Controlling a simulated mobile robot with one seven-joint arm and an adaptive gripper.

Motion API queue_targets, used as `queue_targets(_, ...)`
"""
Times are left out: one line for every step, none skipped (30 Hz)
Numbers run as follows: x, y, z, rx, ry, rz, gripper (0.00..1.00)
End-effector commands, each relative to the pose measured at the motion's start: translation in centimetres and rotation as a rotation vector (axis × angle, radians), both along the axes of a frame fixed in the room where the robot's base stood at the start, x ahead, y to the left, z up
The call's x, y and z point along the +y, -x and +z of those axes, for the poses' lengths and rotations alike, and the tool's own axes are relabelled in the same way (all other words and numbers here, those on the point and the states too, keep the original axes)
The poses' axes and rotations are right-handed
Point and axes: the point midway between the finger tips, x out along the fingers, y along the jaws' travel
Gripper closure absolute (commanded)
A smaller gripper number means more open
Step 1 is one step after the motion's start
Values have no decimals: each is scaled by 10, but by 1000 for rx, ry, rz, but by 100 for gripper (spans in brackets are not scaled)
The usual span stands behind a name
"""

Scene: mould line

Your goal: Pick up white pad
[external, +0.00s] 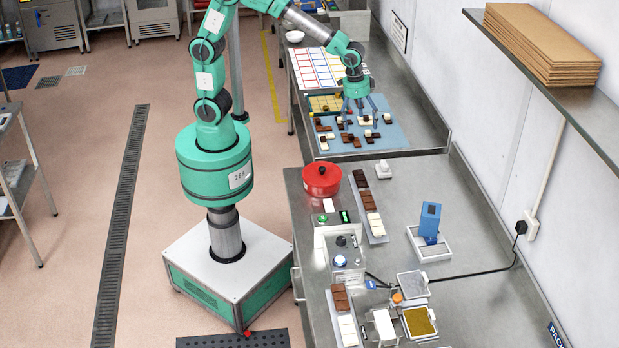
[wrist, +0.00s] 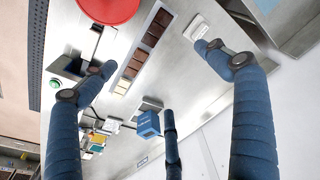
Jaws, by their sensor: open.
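A small white pad-like block (external: 383,169) lies on the steel bench right of the red pot. It shows at the top of the wrist view (wrist: 197,27), close to the right fingers. A second white pad-like piece (external: 384,325) stands near the bench's front, beside a chocolate tray; I cannot tell which one the task means. My gripper (external: 360,112) is open over the blue mat, well behind both pieces. In the wrist view my gripper (wrist: 160,76) has its blue fingers spread, with nothing between them.
The blue mat (external: 398,138) holds several brown and white pieces. A red pot (external: 322,178), chocolate trays (external: 379,238) and a blue device on a white stand (external: 430,222) occupy the bench. A shelf (external: 600,115) with cardboard overhangs the right. Bare steel lies around the blue device.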

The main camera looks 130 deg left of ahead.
Motion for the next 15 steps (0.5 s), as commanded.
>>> queue_targets(14,-7,-12,15,7,22,12)
queue_targets(22,-11,-19,22,10,34,12)
queue_targets(31,-15,-28,32,15,49,12)
queue_targets(39,-19,-35,38,18,61,12)
queue_targets(46,-21,-42,46,23,74,12)
queue_targets(56,-26,-52,54,27,90,12)
queue_targets(63,-28,-60,61,31,102,12)
queue_targets(71,-31,-67,68,34,115,12)
queue_targets(81,-33,-77,76,39,130,12)
queue_targets(88,-36,-85,82,42,141,12)
queue_targets(95,-37,-93,89,46,152,12)
queue_targets(104,-39,-103,97,50,167,12)
queue_targets(109,-40,-110,102,53,176,12)
queue_targets(115,-41,-116,107,56,186,12)
queue_targets(122,-42,-124,112,59,197,12)
